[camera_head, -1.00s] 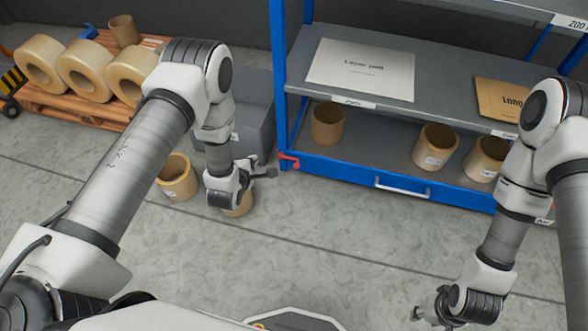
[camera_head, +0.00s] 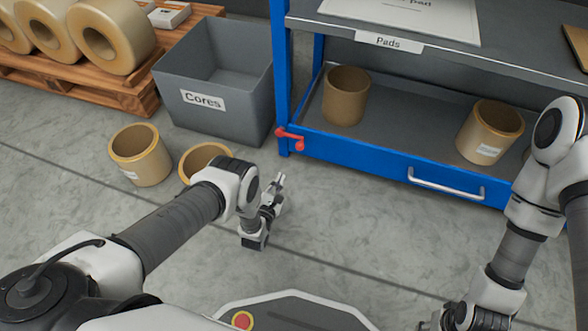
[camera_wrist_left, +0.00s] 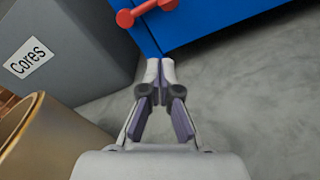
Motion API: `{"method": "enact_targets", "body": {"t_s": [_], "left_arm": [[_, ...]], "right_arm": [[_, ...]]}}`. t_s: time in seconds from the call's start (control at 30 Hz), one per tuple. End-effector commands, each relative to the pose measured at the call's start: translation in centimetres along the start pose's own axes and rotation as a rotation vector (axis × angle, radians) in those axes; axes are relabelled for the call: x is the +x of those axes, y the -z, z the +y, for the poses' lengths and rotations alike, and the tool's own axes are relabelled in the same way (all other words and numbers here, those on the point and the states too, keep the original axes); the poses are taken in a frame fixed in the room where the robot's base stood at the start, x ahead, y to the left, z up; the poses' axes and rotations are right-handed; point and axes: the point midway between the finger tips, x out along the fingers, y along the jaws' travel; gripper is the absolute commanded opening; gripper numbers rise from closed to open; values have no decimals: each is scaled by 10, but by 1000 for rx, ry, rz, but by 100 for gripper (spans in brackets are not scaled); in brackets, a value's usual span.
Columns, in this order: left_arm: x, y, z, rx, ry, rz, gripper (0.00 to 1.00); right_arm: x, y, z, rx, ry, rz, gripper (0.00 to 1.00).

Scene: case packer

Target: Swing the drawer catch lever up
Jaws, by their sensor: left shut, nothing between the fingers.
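The drawer catch lever is a small red lever (camera_head: 290,139) on the left front corner of the blue rack, at the left end of the drawer (camera_head: 390,165). It lies roughly sideways in the head view. It also shows as a red lever (camera_wrist_left: 145,12) at the top of the left wrist view. My left gripper (camera_head: 279,182) is shut and empty, in front of and below the lever, apart from it. Its closed fingertips (camera_wrist_left: 154,70) point toward the rack's corner in the left wrist view. My right gripper (camera_head: 432,322) is at the bottom edge, partly cut off; its jaws are unclear.
A grey bin labelled Cores (camera_head: 215,122) stands just left of the lever. Tan cores (camera_head: 141,160) stand on the floor near my left arm. A silver drawer handle (camera_head: 446,190) sticks out right of the lever. The floor before the drawer is clear.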

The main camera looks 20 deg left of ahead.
Motion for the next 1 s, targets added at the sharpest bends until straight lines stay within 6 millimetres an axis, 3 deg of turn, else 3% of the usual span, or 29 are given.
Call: {"method": "enact_targets", "body": {"t_s": [0.03,0.1,0.53,0.67,1.0], "left_arm": [[-4,14,-8,0,4,7,0],[-8,19,-11,0,8,14,0],[-1,19,-10,1,8,15,0],[18,21,-12,1,7,13,0],[92,25,-14,1,7,13,0]], "right_arm": [[11,0,0,0,0,1,40],[12,0,0,0,0,1,40],[15,1,0,1,0,2,40],[28,1,0,3,0,3,40],[74,4,2,12,-1,9,40]]}}
